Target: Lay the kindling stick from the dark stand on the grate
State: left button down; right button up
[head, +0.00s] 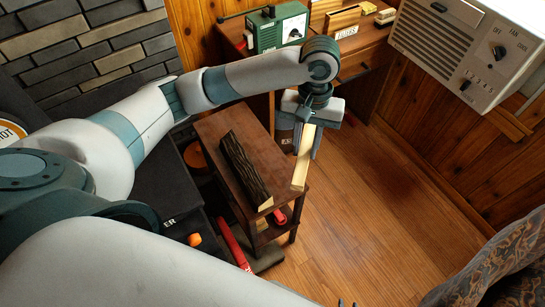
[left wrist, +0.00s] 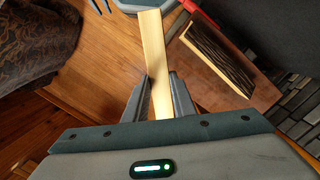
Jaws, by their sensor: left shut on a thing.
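The kindling stick is a pale, straight piece of wood (head: 302,168). My left gripper (head: 308,128) is shut on it and holds it, long end hanging down, by the right edge of the dark stand (head: 268,150). In the left wrist view the stick (left wrist: 154,50) runs between the two fingers (left wrist: 160,98) and past their tips, and the stand (left wrist: 192,75) is to its right. A dark bark-covered log (head: 243,168) lies on the stand's top. I cannot make out the grate.
A black stove-like body (head: 165,190) stands left of the stand. A red bar (head: 233,245) is low beside the stand. Behind is a desk with a green radio (head: 280,28). A patterned chair (head: 490,265) is at bottom right. The wooden floor (head: 375,210) is clear.

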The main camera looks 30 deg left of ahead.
pick_arm(q)
jog(key=w+a+f, duration=0.3)
jog(key=a+f, duration=0.3)
jog(key=a, duration=0.4)
jog(key=shift+a+f, duration=0.35)
jog(key=shift+a, duration=0.05)
pick_arm(e)
jog(key=shift+a+r, duration=0.15)
pick_arm(q)
jog(key=shift+f, duration=0.1)
pick_arm(e)
jog(key=shift+w+a+r, duration=0.1)
jog(key=shift+w+r, duration=0.05)
jog(key=shift+w, duration=0.2)
pick_arm(q)
notch_tip(320, 180, down, 4)
jog(key=shift+r+p, duration=0.1)
jog(key=shift+p, duration=0.3)
pick_arm(e)
jog(key=shift+s+a+r, duration=0.15)
jog(key=shift+s+a, duration=0.05)
jog(key=shift+a, duration=0.15)
jog(key=shift+s, duration=0.15)
